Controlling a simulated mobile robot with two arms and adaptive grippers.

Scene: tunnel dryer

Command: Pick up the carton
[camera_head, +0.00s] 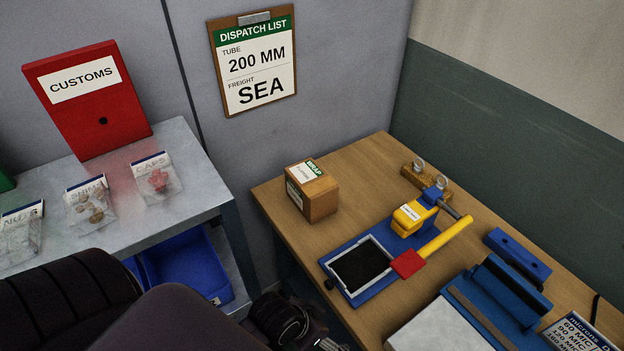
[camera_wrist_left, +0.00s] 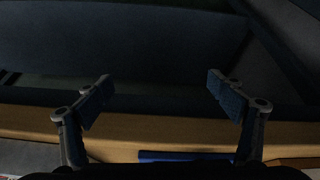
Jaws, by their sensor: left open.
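The carton (camera_head: 321,201) is a small brown box with white and green labels, one reading WRAP. It stands upright near the back left corner of the wooden table in the head view. My left arm comes in from the lower left, with its wrist low in front of the table, apart from the carton. My left gripper (camera_wrist_left: 162,97) is open in the left wrist view, with nothing between its fingers. I cannot make out the carton in that view. My right gripper is not in view.
A blue press with a yellow handle (camera_head: 447,239) stands right of the carton. A metal bench (camera_head: 188,196) at left holds a red CUSTOMS box (camera_head: 92,112) and small bags. A blue bin (camera_head: 187,267) sits beneath. Walls rise close behind the table.

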